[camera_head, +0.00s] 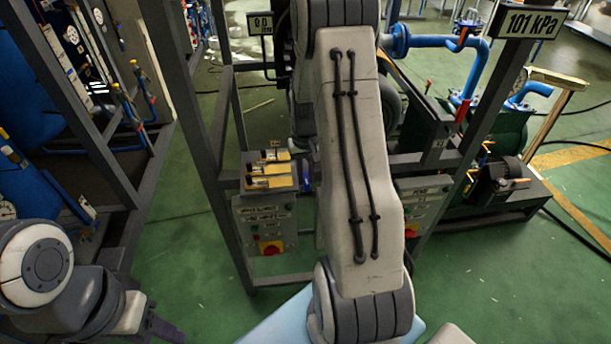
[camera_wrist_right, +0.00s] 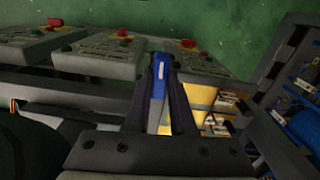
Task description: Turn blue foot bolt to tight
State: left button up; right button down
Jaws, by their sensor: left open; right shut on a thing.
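The blue foot bolt (camera_wrist_right: 158,82) shows in the right wrist view as a long blue piece between the two dark fingers of my right gripper (camera_wrist_right: 162,66). The fingers are shut on it from both sides. In the head view my right arm covers the middle of the picture and hides this gripper; a small blue bit shows beside the arm. I cannot tell how far the bolt is turned. My left gripper (camera_head: 166,330) is a dark shape at the bottom left of the head view, away from the bolt and mostly out of sight.
A grey frame (camera_head: 225,180) stands around the middle, with a control panel (camera_head: 262,222) and a box with yellow parts (camera_head: 268,172). A "101 kPa" display (camera_head: 531,22) hangs at the upper right. A pump set (camera_head: 500,190) stands on the right. Green floor is open at the lower right.

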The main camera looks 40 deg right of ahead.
aim_at(306, 177)
jog(key=m, duration=0.4)
jog(key=shift+m, duration=0.3)
jog(key=m, duration=0.5)
jog(key=shift+w+d+b, duration=0.1)
jog(key=shift+b, duration=0.2)
jog(key=m, duration=0.5)
jog(key=shift+r, duration=0.1)
jog(key=m, duration=0.4)
jog(key=shift+m, duration=0.3)
jog(key=c, duration=0.8)
grip_release()
jog(key=shift+o, duration=0.2)
notch_tip(306, 177, up, 10)
jog(key=b, duration=0.2)
jog(key=shift+r+b, duration=0.2)
jog(key=shift+b, duration=0.1)
